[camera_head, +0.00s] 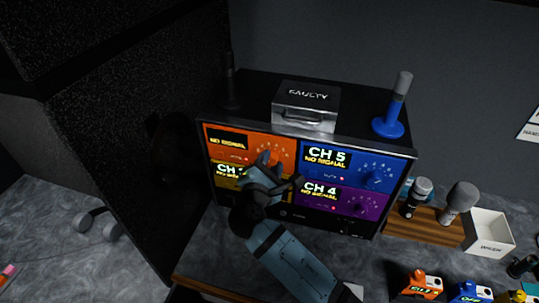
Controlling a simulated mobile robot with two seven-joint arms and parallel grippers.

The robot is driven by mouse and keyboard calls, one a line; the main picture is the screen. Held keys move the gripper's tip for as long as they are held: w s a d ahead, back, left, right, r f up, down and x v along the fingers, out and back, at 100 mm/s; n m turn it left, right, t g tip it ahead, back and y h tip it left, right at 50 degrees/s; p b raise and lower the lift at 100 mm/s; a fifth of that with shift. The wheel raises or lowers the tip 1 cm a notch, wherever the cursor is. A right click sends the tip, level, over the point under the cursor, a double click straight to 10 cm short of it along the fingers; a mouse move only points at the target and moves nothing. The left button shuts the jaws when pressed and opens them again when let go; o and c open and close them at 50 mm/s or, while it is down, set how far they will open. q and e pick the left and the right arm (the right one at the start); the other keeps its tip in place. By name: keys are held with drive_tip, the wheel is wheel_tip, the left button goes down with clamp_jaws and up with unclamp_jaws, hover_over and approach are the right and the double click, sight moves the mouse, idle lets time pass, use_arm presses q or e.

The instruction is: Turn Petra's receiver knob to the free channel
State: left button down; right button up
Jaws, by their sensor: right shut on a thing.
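The receiver rack (316,216) has four coloured panels. The orange receiver (286,150) at upper left reads NO SIGNAL. The blue receiver (340,178) reads CH 5, NO SIGNAL, and the purple one (343,203) reads CH 4, NO SIGNAL. The yellow receiver (228,183) is partly hidden by my gripper, so its channel number is unclear. My right gripper (265,161) reaches the orange panel and is shut on its knob, which the fingers hide. No panel shows Petra's name legibly. My left gripper is not in view.
Microphones (459,200) stand in a wooden holder beside a white bin (489,231). Coloured packs (423,285) lie at lower right. A dark cabinet (130,130) borders the left.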

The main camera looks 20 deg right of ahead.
drive_tip(key=shift+r+n+p, duration=0.15)
drive_tip(key=shift+n+p, duration=0.6)
drive_tip(key=shift+n, duration=1.15)
drive_tip(key=o, duration=0.9)
drive_tip(key=shift+w, duration=0.1)
